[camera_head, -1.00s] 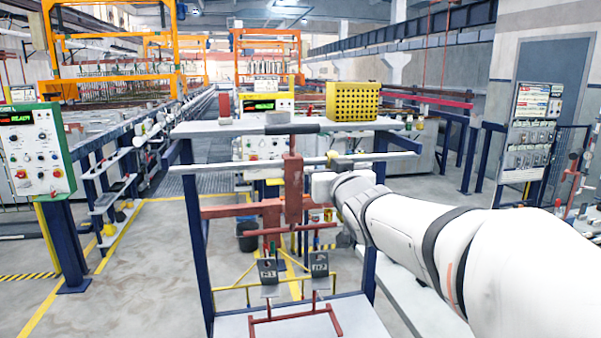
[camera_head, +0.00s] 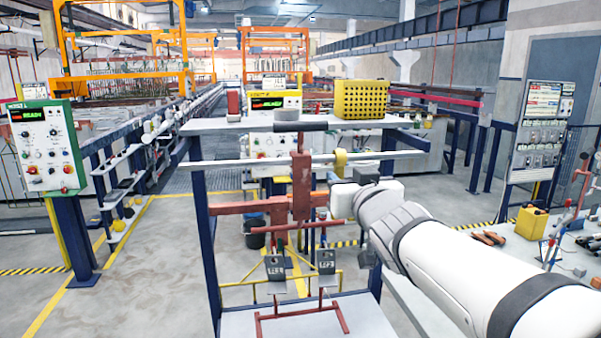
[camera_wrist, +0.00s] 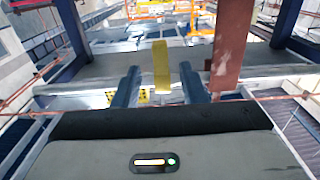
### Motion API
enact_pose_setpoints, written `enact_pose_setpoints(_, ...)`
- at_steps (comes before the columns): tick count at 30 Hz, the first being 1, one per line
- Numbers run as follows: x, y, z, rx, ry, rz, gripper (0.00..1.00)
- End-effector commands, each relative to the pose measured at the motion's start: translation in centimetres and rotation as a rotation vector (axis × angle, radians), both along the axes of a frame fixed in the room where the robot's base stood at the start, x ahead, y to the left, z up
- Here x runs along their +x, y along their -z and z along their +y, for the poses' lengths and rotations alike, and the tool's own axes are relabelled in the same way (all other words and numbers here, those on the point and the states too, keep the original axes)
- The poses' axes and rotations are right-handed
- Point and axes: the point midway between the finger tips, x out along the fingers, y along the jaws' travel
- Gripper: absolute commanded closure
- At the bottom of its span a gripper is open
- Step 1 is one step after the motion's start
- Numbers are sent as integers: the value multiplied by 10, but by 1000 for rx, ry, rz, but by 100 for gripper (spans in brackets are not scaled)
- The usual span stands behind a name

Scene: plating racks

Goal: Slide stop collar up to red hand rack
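The stop collar is a yellow ring (camera_head: 340,161) on the pale horizontal rail (camera_head: 235,162), right of the red hand rack (camera_head: 301,188), with a gap between them. In the wrist view the yellow collar (camera_wrist: 161,62) shows upright between the lines of my two dark fingers, and the red rack (camera_wrist: 232,45) stands to its right. My gripper (camera_wrist: 160,88) is open, its fingers apart on either side of the collar's lower end. Contact with the collar cannot be told. In the head view my gripper (camera_head: 333,180) is just below the collar, partly hidden by my wrist.
A pale shelf (camera_head: 225,125) above the rail carries a yellow perforated box (camera_head: 361,99) and a grey round piece. Two dark tags (camera_head: 326,262) hang below the rack. A bench with tools and a yellow box (camera_head: 531,223) is at right.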

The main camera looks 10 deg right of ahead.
Motion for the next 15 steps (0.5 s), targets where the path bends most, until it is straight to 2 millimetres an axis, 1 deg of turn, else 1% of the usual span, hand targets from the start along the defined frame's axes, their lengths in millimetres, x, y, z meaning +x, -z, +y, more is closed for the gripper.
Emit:
enact_pose_setpoints(1,-5,-1,-1,0,2,0,62)
enact_pose_setpoints(4,-10,0,-2,0,2,0,62)
enact_pose_setpoints(13,-12,1,-2,1,2,1,62)
enact_pose_setpoints(15,-12,2,-2,1,4,5,68)
